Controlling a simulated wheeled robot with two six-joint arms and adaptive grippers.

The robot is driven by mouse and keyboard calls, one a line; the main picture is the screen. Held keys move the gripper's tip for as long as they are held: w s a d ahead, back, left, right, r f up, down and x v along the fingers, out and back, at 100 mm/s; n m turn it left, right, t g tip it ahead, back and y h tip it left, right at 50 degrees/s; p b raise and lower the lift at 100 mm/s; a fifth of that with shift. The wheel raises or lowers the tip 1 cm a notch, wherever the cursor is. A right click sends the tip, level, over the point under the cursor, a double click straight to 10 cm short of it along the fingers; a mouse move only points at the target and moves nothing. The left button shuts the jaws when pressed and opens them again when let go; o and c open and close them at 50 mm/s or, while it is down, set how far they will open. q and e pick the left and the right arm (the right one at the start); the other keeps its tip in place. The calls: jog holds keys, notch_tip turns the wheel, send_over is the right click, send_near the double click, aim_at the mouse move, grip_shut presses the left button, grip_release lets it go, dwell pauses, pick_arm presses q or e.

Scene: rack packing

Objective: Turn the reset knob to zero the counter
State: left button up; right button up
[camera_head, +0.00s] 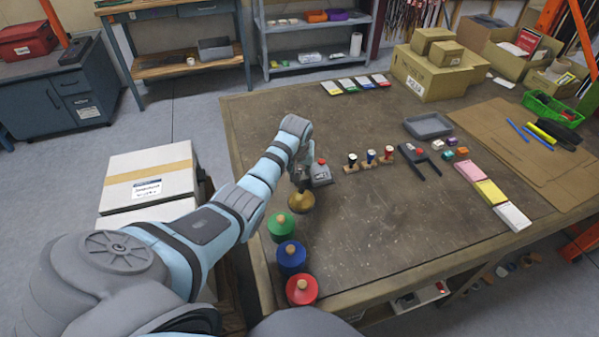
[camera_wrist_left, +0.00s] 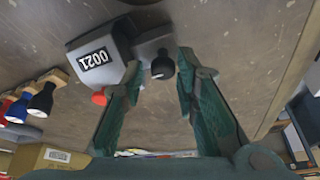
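The counter (camera_head: 318,174) is a grey box on the table, beside my left gripper in the head view. In the left wrist view, the counter (camera_wrist_left: 88,42) has a display reading 0021, upside down, and a red button (camera_wrist_left: 99,98). A dark round knob (camera_wrist_left: 162,66) sticks out from its grey side part. My left gripper (camera_wrist_left: 160,68) is open, one finger on each side of the knob. I cannot tell whether either finger touches it. In the head view, my left gripper (camera_head: 299,184) partly hides the counter, and the knob is hidden. My right gripper is not in view.
A brass dome-shaped piece (camera_head: 301,203) stands just in front of my left gripper. Green (camera_head: 281,227), blue (camera_head: 291,257) and red (camera_head: 301,290) round pieces line the near left edge. Several stamps (camera_head: 371,158) stand right of the counter. The table's front middle is clear.

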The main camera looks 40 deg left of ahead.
pick_arm(q)
jog(key=shift+a+f, duration=0.1)
jog(key=shift+s+r, duration=0.2)
jog(key=shift+c, duration=0.9)
grip_shut()
